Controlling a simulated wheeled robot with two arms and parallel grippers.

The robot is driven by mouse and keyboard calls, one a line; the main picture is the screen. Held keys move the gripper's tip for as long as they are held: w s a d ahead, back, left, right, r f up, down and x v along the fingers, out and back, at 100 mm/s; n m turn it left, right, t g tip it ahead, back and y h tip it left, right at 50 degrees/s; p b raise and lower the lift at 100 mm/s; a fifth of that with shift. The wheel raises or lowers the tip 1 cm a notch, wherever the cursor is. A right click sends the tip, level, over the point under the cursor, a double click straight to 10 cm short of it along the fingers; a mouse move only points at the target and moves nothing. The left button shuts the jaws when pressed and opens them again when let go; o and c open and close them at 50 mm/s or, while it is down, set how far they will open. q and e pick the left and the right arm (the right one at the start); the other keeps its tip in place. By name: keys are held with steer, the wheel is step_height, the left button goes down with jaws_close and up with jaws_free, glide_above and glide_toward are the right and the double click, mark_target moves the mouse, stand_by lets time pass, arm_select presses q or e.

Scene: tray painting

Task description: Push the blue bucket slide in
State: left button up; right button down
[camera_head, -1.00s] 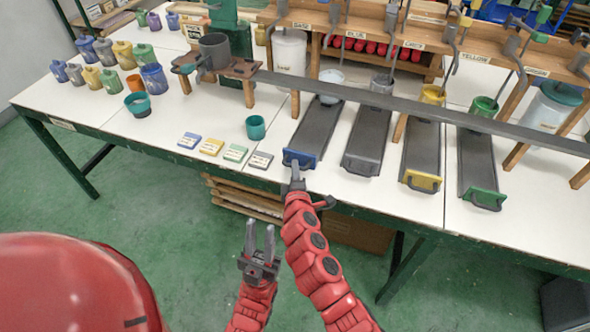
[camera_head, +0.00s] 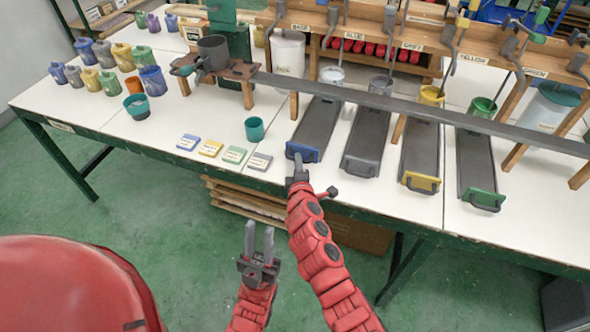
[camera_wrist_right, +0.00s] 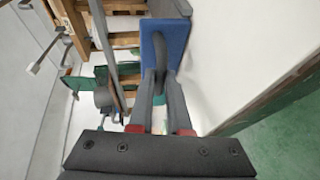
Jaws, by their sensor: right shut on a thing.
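The blue bucket slide is a dark tray (camera_head: 318,122) with a blue front plate (camera_head: 302,150) at the table's front edge. A pale bucket (camera_head: 331,75) stands at its far end, under the BLUE label. My right gripper (camera_head: 298,164) is at the blue plate, shut on its handle. In the right wrist view, the handle (camera_wrist_right: 160,48) lies between the fingers, in front of the blue plate. My left gripper (camera_head: 259,240) is open and empty, below and in front of the table.
Grey (camera_head: 360,165), yellow (camera_head: 421,182) and green (camera_head: 484,199) slides lie to the right. A long grey bar (camera_head: 420,110) crosses above the slides. Small labelled cards (camera_head: 211,148) and a teal cup (camera_head: 254,129) are on the left.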

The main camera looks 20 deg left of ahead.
steer(key=shift+w, duration=0.4)
steer(key=shift+r, duration=0.1)
steer(key=c, duration=0.9)
jaws_free()
steer(key=shift+o, duration=0.2)
steer(key=b+v, duration=0.1)
steer(key=v, duration=1.6)
steer(key=shift+s, duration=0.2)
